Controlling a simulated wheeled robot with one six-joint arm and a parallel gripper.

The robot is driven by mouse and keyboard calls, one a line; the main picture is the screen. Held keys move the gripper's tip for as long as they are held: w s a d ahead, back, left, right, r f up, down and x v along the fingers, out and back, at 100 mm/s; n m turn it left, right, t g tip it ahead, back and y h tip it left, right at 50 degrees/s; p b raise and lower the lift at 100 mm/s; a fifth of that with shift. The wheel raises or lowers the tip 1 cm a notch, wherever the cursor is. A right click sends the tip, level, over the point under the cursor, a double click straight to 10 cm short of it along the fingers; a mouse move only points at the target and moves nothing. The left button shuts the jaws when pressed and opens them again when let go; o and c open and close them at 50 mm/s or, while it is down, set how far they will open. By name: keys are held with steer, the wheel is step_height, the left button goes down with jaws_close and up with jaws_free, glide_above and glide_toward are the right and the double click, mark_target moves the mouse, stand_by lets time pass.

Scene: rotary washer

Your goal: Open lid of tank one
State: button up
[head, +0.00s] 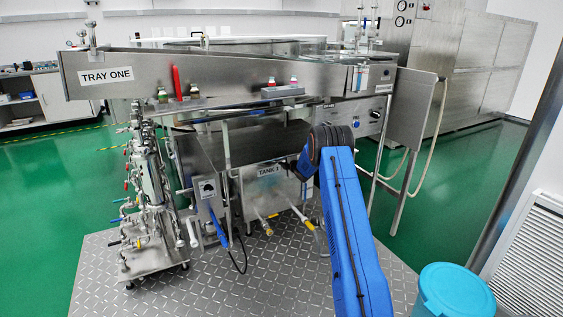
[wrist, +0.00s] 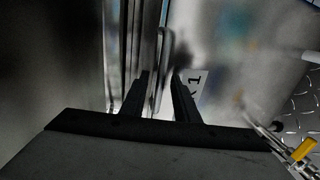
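The steel tank one (head: 293,190) stands under the tray, with a "TANK 1" label on its front. Its flat steel top (head: 235,148), which looks like the lid, lies level and appears shut. In the head view my blue arm reaches to the tank's right front; the dark wrist covers that corner and my fingers cannot be made out. In the wrist view my gripper (wrist: 161,76) is open, its two dark fingers apart. A thin bright metal bar, perhaps a handle (wrist: 164,55), shows between and beyond the fingertips; contact cannot be told. The label (wrist: 196,86) is right beside the right finger.
Tray one (head: 140,72) runs above the tank and limits room overhead. A pipe stand with valves (head: 150,200) is at left. Yellow-handled valves (head: 268,228) stick out low in front. A blue bin (head: 455,292) stands at lower right. The chequered plate floor (head: 200,280) is mostly clear.

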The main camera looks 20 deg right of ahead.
jaws_close()
steer(key=f+v, duration=0.2)
steer(key=v, duration=0.9)
steer(key=shift+s, duration=0.4)
steer(key=shift+f, duration=0.15)
jaws_free()
steer(key=v, duration=1.7)
steer(key=shift+s, duration=0.2)
